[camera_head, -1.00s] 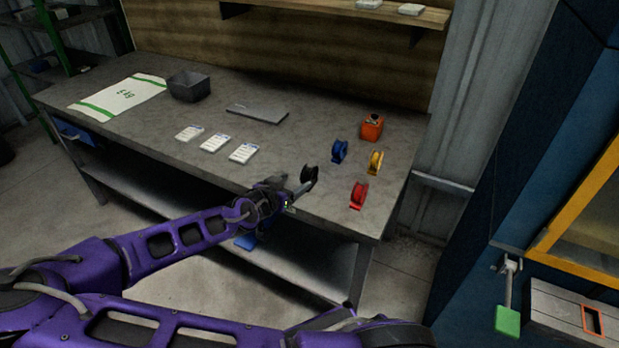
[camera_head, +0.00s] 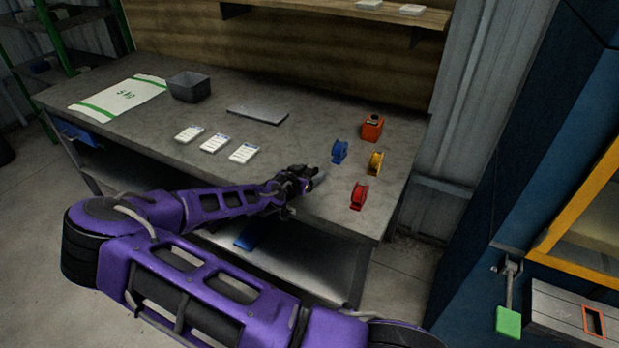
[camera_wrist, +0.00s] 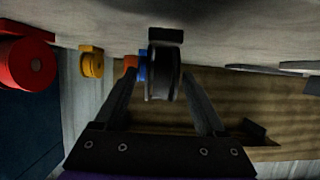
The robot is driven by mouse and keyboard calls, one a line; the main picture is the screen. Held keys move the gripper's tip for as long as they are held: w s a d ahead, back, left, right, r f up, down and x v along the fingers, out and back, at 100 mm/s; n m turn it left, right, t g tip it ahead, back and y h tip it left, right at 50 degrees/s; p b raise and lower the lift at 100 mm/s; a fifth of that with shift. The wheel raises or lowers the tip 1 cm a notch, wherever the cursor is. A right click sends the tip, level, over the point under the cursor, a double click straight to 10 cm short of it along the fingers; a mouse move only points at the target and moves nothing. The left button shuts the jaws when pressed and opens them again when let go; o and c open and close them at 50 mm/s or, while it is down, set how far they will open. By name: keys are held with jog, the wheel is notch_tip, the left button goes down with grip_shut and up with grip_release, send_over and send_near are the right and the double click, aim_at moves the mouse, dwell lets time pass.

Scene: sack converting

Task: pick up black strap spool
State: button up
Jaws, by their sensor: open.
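The black strap spool (camera_wrist: 163,72) stands on the workbench and shows in the middle of the wrist view. My gripper (camera_wrist: 163,85) is open, with one finger on each side of the spool. The right finger looks close to the spool; I cannot tell whether either finger touches it. In the head view my gripper (camera_head: 316,177) is low over the front part of the bench (camera_head: 290,145), and it mostly hides the black spool there.
A blue spool (camera_head: 340,151), a yellow spool (camera_head: 375,163) and a red spool (camera_head: 358,196) stand to the right of my gripper. An orange box (camera_head: 372,128) is behind them. White label stacks (camera_head: 243,153), a grey plate (camera_head: 258,115) and a dark bin (camera_head: 188,87) lie to the left.

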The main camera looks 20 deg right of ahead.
grip_shut()
dwell(0.3)
jog(key=shift+r, duration=0.1)
